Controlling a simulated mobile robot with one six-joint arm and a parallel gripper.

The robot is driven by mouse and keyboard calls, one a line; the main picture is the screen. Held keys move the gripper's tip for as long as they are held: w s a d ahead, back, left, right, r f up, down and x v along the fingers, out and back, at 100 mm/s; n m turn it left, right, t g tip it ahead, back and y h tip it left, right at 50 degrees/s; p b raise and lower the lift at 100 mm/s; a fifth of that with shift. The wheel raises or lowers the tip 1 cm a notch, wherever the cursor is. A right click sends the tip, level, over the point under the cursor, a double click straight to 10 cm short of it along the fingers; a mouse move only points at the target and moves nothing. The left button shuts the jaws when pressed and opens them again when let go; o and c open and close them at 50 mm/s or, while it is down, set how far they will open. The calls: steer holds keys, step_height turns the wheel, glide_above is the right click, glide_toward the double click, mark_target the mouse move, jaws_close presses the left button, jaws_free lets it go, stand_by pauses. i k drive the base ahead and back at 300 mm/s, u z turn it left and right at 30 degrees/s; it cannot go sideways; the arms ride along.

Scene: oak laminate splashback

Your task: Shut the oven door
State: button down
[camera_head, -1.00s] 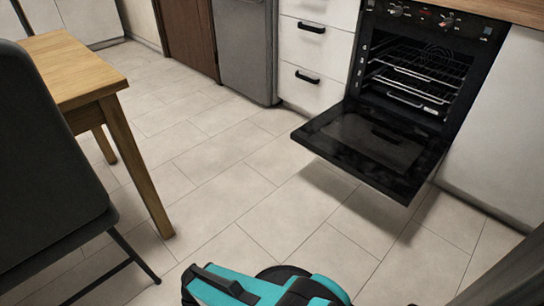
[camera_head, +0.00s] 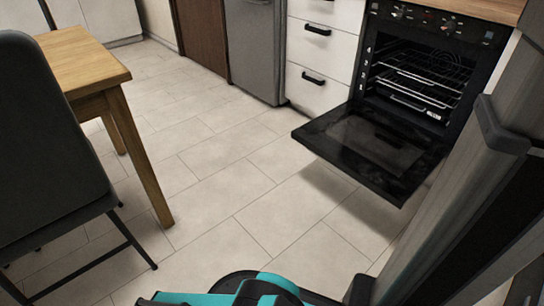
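The black oven (camera_head: 484,42) is built into the counter at the upper right, below a row of knobs. Its door (camera_head: 376,152) hangs wide open, lowered roughly level above the floor and reaching out into the room. The cavity is open to view, with wire racks (camera_head: 425,75) inside. The door's right side lies close to a grey-brown shape in the picture. My gripper is not in view. Teal and black parts of my own body (camera_head: 255,290) show at the bottom edge, apart from the door.
A large grey-brown shape (camera_head: 475,190) fills the right side; I cannot tell what it is. A wooden table (camera_head: 85,62) and dark chair (camera_head: 45,150) stand at left. White drawers (camera_head: 318,60) adjoin the oven. Tiled floor (camera_head: 235,165) is clear in the middle.

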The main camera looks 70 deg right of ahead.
mark_target(385, 185)
steer(key=z, duration=0.1)
steer(key=k, duration=0.2)
steer(key=u, duration=1.85)
steer(key=k, duration=0.5)
steer(key=z, duration=1.65)
